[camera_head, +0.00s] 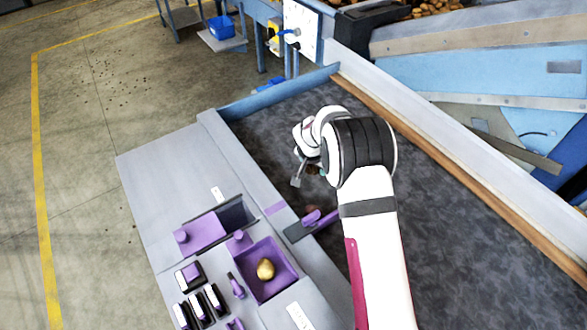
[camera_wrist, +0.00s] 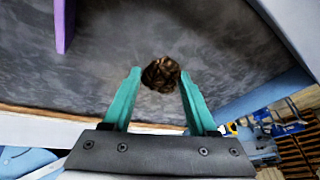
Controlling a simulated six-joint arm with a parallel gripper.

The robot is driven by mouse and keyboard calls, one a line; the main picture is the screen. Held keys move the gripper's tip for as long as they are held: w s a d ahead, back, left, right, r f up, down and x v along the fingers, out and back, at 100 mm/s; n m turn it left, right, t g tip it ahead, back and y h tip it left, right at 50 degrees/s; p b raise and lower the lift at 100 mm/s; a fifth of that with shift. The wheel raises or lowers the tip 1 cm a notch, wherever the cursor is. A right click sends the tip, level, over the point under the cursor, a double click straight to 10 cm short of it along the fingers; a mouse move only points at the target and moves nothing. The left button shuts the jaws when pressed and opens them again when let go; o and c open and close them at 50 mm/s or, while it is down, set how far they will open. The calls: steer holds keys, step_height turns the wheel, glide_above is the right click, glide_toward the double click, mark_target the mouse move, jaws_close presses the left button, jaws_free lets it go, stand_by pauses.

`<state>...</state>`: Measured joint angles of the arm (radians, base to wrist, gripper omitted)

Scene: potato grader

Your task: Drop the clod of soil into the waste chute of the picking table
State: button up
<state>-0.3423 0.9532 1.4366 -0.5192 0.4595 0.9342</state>
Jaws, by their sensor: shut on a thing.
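A dark brown, lumpy clod of soil (camera_wrist: 160,75) sits between the green fingertips of my gripper (camera_wrist: 160,80) in the wrist view. My gripper is shut on it, above the dark grey belt (camera_wrist: 220,40). In the head view my gripper (camera_head: 310,172) is over the belt, with the clod mostly hidden by the fingers and wrist. A purple-edged opening with a dark grey inside (camera_head: 236,214), which looks like the chute, lies in the table ledge left of and nearer than my gripper. I cannot confirm its label.
A purple tray (camera_head: 284,282) holds a yellowish potato (camera_head: 265,268). A purple paddle (camera_head: 320,221) juts over the belt, with a small brown lump (camera_head: 311,210) beside it. Small black and purple items (camera_head: 190,276) stand on the ledge. A wooden rail (camera_head: 480,220) bounds the belt's right side.

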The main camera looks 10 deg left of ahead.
steer(key=s+a+r+n, duration=0.1)
steer(key=s+a, duration=0.2)
steer(key=s+a+r+n+y, duration=0.1)
steer(key=s+a+r+n, duration=0.1)
steer(key=s+a, duration=0.1)
steer(key=s+a+r+n+y, duration=0.1)
steer(key=s+a+n, duration=0.1)
steer(key=s+a, duration=0.1)
steer(key=shift+a+r+g, duration=0.15)
steer(key=shift+a+g, duration=0.15)
steer(key=shift+a, duration=0.45)
steer(key=s+a+r+n+y, duration=0.1)
steer(key=s+a+r+n, duration=0.1)
steer(key=s+a+n, duration=0.4)
step_height(320, 180, down, 6)
steer(key=s+a+m, duration=0.1)
steer(key=s+m, duration=0.1)
steer(key=shift+f+g, duration=0.15)
steer(key=shift+g, duration=0.15)
